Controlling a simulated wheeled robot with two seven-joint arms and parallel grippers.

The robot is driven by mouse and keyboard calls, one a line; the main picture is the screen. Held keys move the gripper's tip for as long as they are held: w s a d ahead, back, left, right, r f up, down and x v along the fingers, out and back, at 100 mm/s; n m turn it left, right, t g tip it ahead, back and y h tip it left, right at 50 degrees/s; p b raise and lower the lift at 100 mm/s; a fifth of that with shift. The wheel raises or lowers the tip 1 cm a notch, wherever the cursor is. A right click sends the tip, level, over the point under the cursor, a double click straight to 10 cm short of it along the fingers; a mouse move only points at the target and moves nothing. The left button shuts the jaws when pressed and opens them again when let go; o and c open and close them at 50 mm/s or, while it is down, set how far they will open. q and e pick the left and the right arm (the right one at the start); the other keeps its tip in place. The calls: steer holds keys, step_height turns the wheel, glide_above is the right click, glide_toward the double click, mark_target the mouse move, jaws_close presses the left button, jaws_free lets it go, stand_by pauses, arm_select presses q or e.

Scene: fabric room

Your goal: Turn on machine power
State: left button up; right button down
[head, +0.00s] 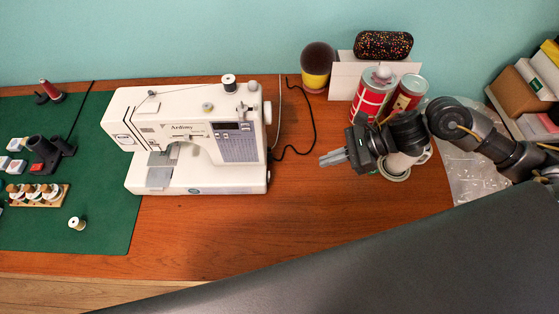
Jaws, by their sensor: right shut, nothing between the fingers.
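A white sewing machine (190,140) stands upright on the wooden table, left of centre. Its front carries a small display and a patterned panel; a handwheel is on its right side. A black cord (305,128) runs on the table to the right of the machine. I cannot make out the power switch. My right gripper (332,158) is shut and empty. It points left toward the machine's right side, with a clear gap between them. My left gripper is not in view.
Red-and-white cans (372,98), a dark and yellow round object (317,66) and a speckled case (383,45) stand behind my right gripper. A white cup (405,162) is beneath it. A green mat (105,220) with spools lies left. The table front (290,230) is clear.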

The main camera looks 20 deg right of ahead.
steer(key=shift+s, duration=0.15)
steer(key=p, duration=0.3)
glide_toward(268, 177)
steer(key=f, duration=0.2)
steer(key=w+f, duration=0.1)
steer(key=f, duration=0.1)
steer(key=shift+d+f, duration=0.15)
steer(key=shift+d, duration=0.1)
steer(key=a+p, duration=0.2)
steer(key=a, duration=0.1)
steer(key=shift+w+a, duration=0.1)
steer(key=shift+w, duration=0.3)
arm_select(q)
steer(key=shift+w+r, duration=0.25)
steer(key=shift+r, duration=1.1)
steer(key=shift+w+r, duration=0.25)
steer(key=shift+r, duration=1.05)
arm_select(e)
steer(key=shift+w+a+f, duration=0.1)
steer(key=shift+a, duration=0.5)
